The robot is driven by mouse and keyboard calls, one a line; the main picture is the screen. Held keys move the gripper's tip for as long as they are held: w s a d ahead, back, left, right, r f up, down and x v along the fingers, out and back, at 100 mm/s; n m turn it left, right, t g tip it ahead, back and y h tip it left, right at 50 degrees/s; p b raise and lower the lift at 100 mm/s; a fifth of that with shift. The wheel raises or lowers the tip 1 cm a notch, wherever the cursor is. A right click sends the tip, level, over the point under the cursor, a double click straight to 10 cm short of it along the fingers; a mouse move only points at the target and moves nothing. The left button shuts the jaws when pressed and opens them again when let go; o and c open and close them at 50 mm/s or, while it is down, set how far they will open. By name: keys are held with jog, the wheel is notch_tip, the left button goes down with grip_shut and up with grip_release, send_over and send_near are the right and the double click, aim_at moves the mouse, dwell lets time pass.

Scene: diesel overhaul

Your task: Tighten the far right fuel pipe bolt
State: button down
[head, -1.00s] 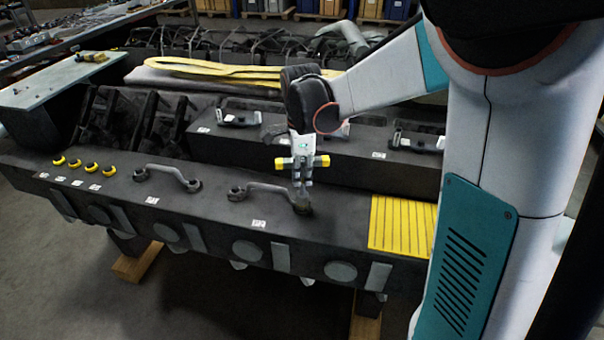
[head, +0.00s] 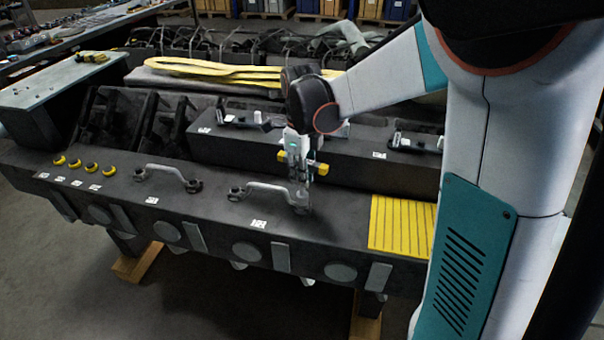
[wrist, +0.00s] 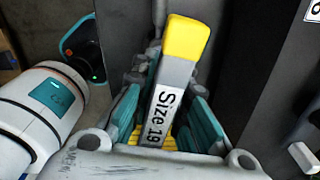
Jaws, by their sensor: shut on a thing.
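My gripper (head: 296,168) points down over the right end of the right fuel pipe (head: 268,189). It is shut on a grey tool with yellow ends (head: 318,168), marked "Size 19" in the wrist view (wrist: 170,95). In the wrist view, teal finger parts of my gripper (wrist: 165,128) flank the tool. The tool's lower end is at or just above the far right fuel pipe bolt (head: 301,208); contact is too small to tell. The bolt is partly hidden by the tool. The left fuel pipe (head: 165,173) lies on the same block.
A yellow ribbed pad (head: 402,224) lies on the dark engine block (head: 215,225), right of the bolt. A raised dark ledge (head: 350,160) with brackets stands behind my gripper. A yellow sling (head: 230,70) lies farther back.

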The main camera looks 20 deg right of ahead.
jog(key=shift+r, duration=0.15)
jog(key=shift+r+p, duration=1.25)
jog(key=shift+r, duration=0.4)
notch_tip(320, 180, up, 6)
jog(key=p, duration=0.4)
jog(key=s, duration=0.7)
jog(key=shift+a+p, duration=0.25)
jog(key=shift+p, duration=0.2)
